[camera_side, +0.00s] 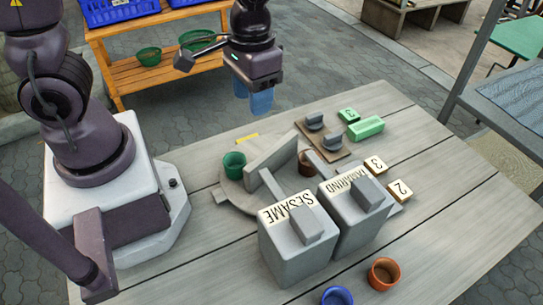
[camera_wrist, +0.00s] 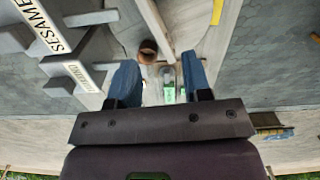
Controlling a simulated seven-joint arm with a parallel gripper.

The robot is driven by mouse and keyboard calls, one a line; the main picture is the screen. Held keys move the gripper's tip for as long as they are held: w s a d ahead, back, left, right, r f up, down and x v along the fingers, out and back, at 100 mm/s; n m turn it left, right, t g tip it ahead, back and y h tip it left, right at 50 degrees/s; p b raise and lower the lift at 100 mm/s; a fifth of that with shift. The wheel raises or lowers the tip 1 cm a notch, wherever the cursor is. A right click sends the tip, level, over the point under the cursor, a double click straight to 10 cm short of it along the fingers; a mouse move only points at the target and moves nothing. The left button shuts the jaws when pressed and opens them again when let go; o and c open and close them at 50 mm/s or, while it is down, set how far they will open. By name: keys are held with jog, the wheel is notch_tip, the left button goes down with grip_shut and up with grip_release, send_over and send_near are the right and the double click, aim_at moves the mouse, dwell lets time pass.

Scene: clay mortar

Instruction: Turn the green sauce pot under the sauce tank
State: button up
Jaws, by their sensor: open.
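The green pot (camera_side: 234,165) stands upright at the left of a round grey turntable (camera_side: 232,192) in the side view. An upright grey divider (camera_side: 271,160) crosses the turntable, and a brown pot (camera_side: 306,163) is on its other side. The brown pot also shows in the wrist view (camera_wrist: 148,50). The SESAME tank (camera_side: 293,250) and TAMARIND tank (camera_side: 352,222) stand at the turntable's front edge. My gripper (camera_side: 250,106) is open and empty, raised above and behind the turntable. Its blue fingers are apart in the wrist view (camera_wrist: 160,58); I cannot make out the green pot there.
Orange (camera_side: 384,274) and blue (camera_side: 337,296) pots stand at the front. Number blocks 3 (camera_side: 375,166) and 2 (camera_side: 399,190), a brown board (camera_side: 322,142) with grey pieces and a green block (camera_side: 366,128) lie to the right. The table's far right is clear.

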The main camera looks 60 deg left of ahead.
jog(key=n, duration=0.1)
send_over(272, 149)
jog(key=s, duration=0.2)
notch_tip(272, 149, down, 4)
jog(key=shift+n, duration=0.9)
jog(key=f, duration=0.4)
jog(key=w+f, duration=0.1)
jog(key=f, duration=0.3)
jog(key=w+f, duration=0.1)
jog(key=f, duration=0.4)
grip_shut()
